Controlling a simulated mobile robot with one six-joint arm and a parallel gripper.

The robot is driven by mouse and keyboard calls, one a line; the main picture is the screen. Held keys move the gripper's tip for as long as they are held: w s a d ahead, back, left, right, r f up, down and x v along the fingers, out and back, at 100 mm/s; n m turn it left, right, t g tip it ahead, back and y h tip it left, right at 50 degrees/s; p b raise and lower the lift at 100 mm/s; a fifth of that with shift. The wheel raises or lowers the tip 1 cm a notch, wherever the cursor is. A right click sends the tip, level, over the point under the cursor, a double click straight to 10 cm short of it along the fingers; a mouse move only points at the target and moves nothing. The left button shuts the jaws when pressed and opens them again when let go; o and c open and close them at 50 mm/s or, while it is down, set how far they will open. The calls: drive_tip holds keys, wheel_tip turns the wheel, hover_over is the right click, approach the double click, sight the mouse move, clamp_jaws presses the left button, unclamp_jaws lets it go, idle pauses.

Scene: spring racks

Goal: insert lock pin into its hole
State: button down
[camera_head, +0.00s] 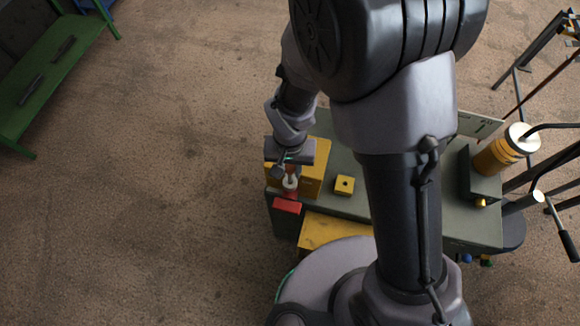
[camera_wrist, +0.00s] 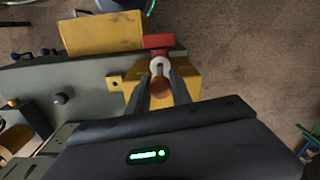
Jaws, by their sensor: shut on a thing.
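My gripper (camera_head: 290,174) is over the left end of the grey-green bench. It also shows in the wrist view (camera_wrist: 161,78), where its two dark fingers close around a small part with a white ring and a brown-orange round end. I take this part to be the lock pin (camera_wrist: 160,66); its pale end shows in the head view (camera_head: 290,183). A yellow block (camera_head: 314,172) lies under and beside the fingers. A red block (camera_head: 287,206) sits just beyond the white ring. A small yellow block (camera_head: 344,185) has a dark hole-like spot. Whether the pin touches anything is unclear.
The bench top (camera_head: 385,190) carries a yellow cylinder with a white top (camera_head: 505,150) at its right end. A larger yellow panel (camera_head: 335,232) is at the near side. My arm hides the bench's middle. A green bench (camera_head: 50,70) stands far left; the floor between is clear.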

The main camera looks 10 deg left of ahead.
sight(290, 179)
drive_tip(key=shift+f+b, duration=3.05)
drive_tip(key=shift+b, duration=0.05)
drive_tip(key=c, duration=1.1)
unclamp_jaws()
drive_tip(key=shift+o, duration=0.2)
wheel_tip(290, 179, up, 17)
drive_tip(key=p, duration=0.3)
drive_tip(key=shift+r+p, duration=0.2)
drive_tip(key=shift+p, duration=0.2)
